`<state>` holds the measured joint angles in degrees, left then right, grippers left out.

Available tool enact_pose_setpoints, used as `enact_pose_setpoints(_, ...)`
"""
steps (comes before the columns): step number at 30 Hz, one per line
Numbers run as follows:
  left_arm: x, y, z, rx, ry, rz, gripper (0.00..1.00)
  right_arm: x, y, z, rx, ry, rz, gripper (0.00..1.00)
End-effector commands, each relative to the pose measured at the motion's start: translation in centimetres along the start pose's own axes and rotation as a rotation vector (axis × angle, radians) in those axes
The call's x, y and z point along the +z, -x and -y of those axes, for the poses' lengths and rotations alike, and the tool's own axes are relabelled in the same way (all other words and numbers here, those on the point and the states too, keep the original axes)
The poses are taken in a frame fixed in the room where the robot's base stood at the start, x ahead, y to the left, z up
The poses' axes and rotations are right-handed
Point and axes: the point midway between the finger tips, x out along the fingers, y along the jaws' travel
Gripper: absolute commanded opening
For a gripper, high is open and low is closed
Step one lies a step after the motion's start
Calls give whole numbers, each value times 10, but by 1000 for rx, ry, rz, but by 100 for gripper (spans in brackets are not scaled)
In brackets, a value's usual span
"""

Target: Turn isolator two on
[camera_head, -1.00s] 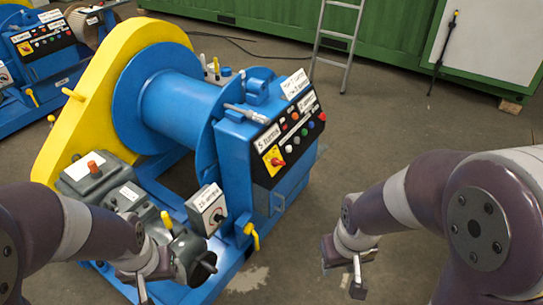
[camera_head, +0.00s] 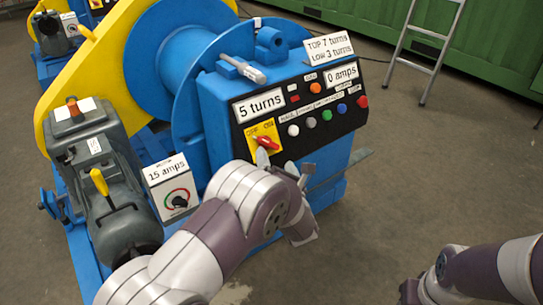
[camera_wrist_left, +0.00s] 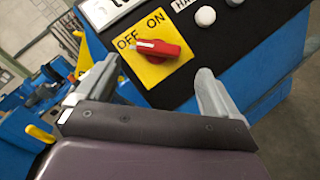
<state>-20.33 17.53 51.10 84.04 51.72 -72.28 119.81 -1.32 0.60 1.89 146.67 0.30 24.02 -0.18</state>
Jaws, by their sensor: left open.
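The isolator is a red rotary knob (camera_head: 267,143) on a yellow OFF/ON plate (camera_head: 253,132) on the black panel of the near blue winch. In the left wrist view the knob (camera_wrist_left: 160,50) lies nearly level, its white-marked end pointing left, by OFF. ON is printed above it. My left gripper (camera_head: 298,172) is open, just in front of the panel and right of and below the knob in the head view. In the wrist view its fingers (camera_wrist_left: 153,82) stand on either side below the knob, apart from it. My right gripper (camera_head: 408,292) is at the bottom edge, mostly cut off.
Several push buttons (camera_head: 310,123) sit right of the knob. A "15 amps" box (camera_head: 170,185) and grey motor (camera_head: 105,170) with a yellow lever (camera_head: 99,181) stand left of my left arm. Another winch is behind at upper left.

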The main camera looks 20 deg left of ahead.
Motion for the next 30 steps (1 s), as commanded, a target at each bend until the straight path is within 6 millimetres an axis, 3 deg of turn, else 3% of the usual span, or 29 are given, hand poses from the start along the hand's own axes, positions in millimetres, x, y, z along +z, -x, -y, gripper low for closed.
enact_pose_setpoints(3, -3, -29, 1, 3, 0, -2, 95, 1, -8, 0, 0, 0, 1, 43)
enact_pose_setpoints(7, -2, -50, 1, 1, 0, 0, 95, 2, -12, 0, 0, 0, 1, 43)
enact_pose_setpoints(12, 0, -62, 0, -1, -3, 1, 95, 2, -13, 0, 0, 0, 1, 43)
enact_pose_setpoints(18, 0, -62, 0, -2, -3, 1, 95, 2, -13, 0, 0, 0, 1, 43)
enact_pose_setpoints(19, 0, -62, 0, -2, -3, 1, 91, 2, -13, 0, 0, 0, 1, 43)
enact_pose_setpoints(24, 0, -62, 0, -2, -3, 1, 39, 2, -13, 0, 0, 0, 1, 43)
enact_pose_setpoints(30, 0, -62, 0, -6, -8, 0, 39, 2, -12, 0, 0, 0, 1, 43)
